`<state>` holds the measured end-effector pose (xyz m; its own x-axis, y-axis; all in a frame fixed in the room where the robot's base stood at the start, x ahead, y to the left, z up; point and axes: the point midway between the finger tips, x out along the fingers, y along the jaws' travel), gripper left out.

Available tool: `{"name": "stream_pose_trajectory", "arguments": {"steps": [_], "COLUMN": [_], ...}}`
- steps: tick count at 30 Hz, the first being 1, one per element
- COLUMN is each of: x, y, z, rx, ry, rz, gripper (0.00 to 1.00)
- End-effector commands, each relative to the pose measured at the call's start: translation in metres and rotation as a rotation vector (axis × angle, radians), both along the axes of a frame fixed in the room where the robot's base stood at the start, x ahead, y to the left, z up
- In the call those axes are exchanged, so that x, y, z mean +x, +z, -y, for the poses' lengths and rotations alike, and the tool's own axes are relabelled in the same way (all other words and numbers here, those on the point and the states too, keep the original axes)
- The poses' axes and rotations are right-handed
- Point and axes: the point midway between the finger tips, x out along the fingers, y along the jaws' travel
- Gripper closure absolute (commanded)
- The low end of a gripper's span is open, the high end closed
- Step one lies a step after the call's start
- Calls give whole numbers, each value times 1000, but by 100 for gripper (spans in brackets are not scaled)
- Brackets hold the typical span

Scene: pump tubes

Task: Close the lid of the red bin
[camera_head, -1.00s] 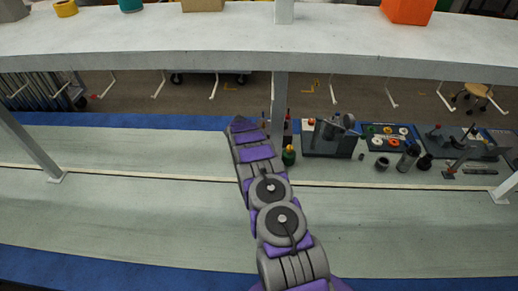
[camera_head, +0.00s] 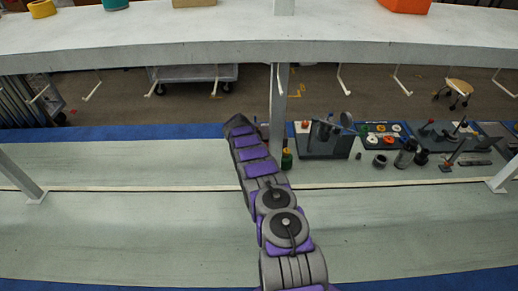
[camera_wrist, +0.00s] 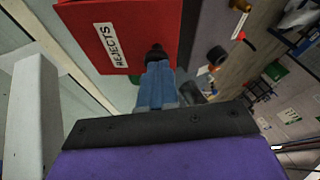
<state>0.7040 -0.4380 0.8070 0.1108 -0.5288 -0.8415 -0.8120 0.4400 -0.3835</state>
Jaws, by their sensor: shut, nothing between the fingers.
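The red bin (camera_wrist: 122,22) fills the upper middle of the wrist view, cut off by the top edge. A white REJECTS label is on its front panel, and a darker red strip lies to the right. I cannot tell its lid from its body or how far the lid is open. My gripper (camera_wrist: 155,54) is shut and empty, its dark tip over the bin's lower right edge; contact is unclear. In the head view my purple and grey arm reaches to the middle, where I cannot make out the gripper.
A white shelf beam (camera_head: 190,54) crosses above my arm, and a post (camera_head: 279,105) stands just right of its far end. A grey fixture (camera_head: 322,138) and several small parts stand farther right. An orange container (camera_head: 406,5) is on the shelf. The bench left is clear.

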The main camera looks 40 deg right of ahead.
Motion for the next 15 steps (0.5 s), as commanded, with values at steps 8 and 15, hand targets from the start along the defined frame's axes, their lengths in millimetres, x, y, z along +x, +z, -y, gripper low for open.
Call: {"name": "stream_pose_trajectory", "arguments": {"steps": [8, 15], "x": [5, 7], "y": [-8, -7], "z": [8, 10], "rx": [4, 3], "ry": [-1, -1], "rz": [3, 4], "gripper": [100, 100]}}
